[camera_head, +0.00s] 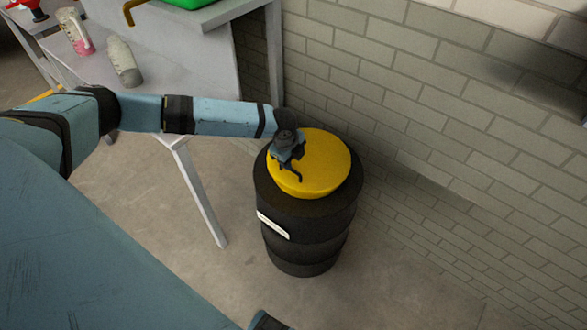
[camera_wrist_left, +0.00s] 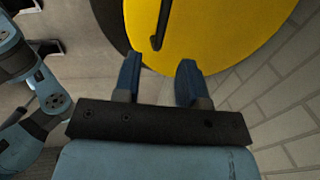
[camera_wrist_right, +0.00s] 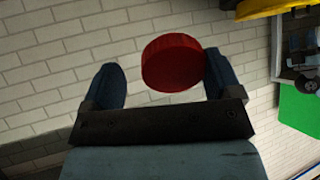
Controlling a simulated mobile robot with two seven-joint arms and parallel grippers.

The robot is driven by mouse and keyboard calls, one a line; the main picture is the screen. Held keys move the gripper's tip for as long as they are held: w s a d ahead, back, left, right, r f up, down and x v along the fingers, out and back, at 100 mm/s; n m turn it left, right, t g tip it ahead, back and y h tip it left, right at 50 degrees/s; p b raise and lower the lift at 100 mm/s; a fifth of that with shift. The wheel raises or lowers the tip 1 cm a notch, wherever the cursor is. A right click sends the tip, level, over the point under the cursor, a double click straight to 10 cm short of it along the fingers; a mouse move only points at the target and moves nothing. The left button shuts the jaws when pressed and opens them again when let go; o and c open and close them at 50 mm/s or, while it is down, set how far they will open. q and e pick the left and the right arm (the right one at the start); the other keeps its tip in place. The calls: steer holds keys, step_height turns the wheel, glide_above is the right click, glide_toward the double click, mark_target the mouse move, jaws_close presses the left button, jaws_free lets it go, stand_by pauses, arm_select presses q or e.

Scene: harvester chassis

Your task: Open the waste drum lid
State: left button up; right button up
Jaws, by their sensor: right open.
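The black waste drum (camera_head: 308,225) stands upright on the floor beside the wall, with its round yellow lid (camera_head: 325,160) on top. My left gripper (camera_head: 289,160) is over the lid's left part. In the left wrist view its fingers (camera_wrist_left: 159,66) are apart. A thin black handle (camera_wrist_left: 163,20) on the lid lies just beyond the gap between the fingertips, and I see nothing gripped. In the right wrist view my right gripper (camera_wrist_right: 163,68) is open, with a round red object (camera_wrist_right: 172,63) showing between its fingers; I cannot tell whether they touch it.
A grey workbench (camera_head: 190,65) stands left of the drum, with a bottle (camera_head: 124,62) and a pink-filled jug (camera_head: 75,32) on its lower surface. Its leg (camera_head: 205,195) is near the drum. A brick wall (camera_head: 450,120) closes off the right. Floor in front of the drum is clear.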

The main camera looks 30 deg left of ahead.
mark_target(294, 171)
arm_select(q)
steer(key=f, duration=0.2)
steer(key=w+f, duration=0.1)
steer(key=f, duration=0.2)
steer(key=shift+d+f, duration=0.1)
steer(key=shift+f, duration=0.15)
jaws_close()
